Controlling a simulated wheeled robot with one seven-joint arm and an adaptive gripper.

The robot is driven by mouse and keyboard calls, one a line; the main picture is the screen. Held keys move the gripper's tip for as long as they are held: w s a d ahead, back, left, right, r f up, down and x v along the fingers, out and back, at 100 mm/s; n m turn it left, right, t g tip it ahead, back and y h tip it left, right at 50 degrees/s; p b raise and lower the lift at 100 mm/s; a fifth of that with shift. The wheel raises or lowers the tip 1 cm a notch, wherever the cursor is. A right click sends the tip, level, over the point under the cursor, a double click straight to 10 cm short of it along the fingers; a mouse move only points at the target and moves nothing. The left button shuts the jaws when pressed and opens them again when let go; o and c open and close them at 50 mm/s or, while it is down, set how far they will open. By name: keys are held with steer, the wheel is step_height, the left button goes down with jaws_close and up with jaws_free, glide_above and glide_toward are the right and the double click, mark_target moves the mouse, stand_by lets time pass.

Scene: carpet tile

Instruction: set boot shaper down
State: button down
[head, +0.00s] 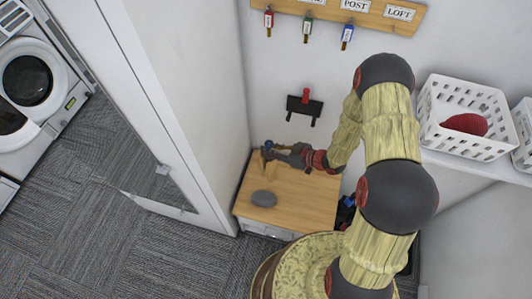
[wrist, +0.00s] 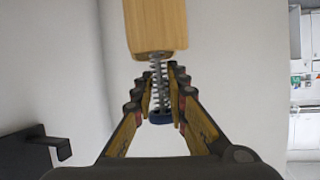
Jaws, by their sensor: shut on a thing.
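The boot shaper shows in the wrist view as a pale wooden block (wrist: 155,28) joined to a metal spring with a blue end. My gripper (wrist: 160,92) is shut around the spring, one finger on each side. In the head view my gripper (head: 280,152) reaches left over the back of the wooden cabinet top (head: 310,205). The boot shaper's blue end (head: 268,145) shows at the fingertips. Its wooden part blends with the cabinet top there, so I cannot tell whether it touches.
A grey rounded object (head: 263,199) lies on the cabinet top, toward the front left. A black wall hook (head: 304,105) is above the cabinet. The key rack (head: 340,12) hangs higher. A white basket (head: 468,115) stands on the right shelf. The cabinet top's front right is clear.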

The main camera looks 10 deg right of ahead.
steer(key=w+f+b, duration=0.2)
steer(key=w+f, duration=0.2)
steer(key=f, duration=0.4)
steer(key=shift+w+a+f+b, duration=0.3)
steer(key=shift+w+a+f, duration=0.05)
steer(key=shift+a, duration=0.1)
steer(key=shift+f, duration=0.2)
steer(key=c, duration=1.8)
jaws_free()
steer(key=shift+o, duration=0.2)
steer(key=shift+r, duration=0.1)
steer(key=p+v, duration=0.2)
steer(key=v, duration=1)
